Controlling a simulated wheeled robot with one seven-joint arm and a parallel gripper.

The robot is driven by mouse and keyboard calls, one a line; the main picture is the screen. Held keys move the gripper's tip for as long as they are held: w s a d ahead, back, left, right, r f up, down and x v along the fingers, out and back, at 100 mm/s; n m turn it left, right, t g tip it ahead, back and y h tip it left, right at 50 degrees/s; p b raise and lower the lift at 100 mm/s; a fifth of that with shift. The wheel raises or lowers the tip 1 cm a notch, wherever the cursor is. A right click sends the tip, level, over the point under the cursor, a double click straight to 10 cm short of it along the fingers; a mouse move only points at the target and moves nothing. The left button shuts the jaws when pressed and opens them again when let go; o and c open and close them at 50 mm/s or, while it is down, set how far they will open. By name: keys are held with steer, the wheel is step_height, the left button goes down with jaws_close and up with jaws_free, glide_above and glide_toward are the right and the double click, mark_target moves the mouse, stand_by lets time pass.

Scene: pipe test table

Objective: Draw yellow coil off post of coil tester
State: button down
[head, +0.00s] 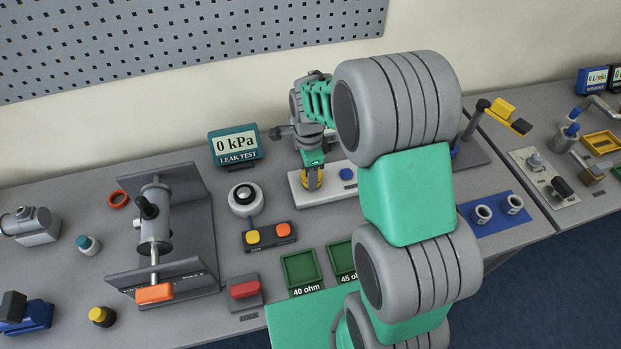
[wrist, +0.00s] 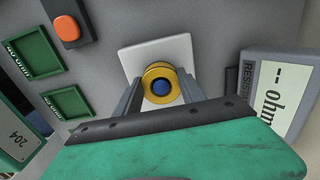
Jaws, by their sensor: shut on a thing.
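The yellow coil (head: 313,179) is at the left part of the white coil tester base (head: 298,196) in the head view. In the wrist view the yellow coil (wrist: 150,72) is a ring around a round blue centre (wrist: 161,88), with the white base (wrist: 177,50) behind it. My gripper (wrist: 160,90) has one finger on each side of the coil and is shut on it. In the head view my gripper (head: 313,172) points down at the coil. How high the coil sits on the post cannot be told.
A display (wrist: 278,95) reading "-- ohm" stands close on the right in the wrist view. Green trays (head: 300,270) lie in front of the tester. The leak test display (head: 236,146) and a button box (head: 268,235) stand to its left.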

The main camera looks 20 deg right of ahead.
steer(key=shift+r+p, duration=1.5)
steer(key=shift+r, duration=1)
steer(key=shift+r+p, duration=0.8)
steer(key=shift+r, duration=0.55)
step_height(320, 180, up, 5)
steer(key=shift+r, duration=0.15)
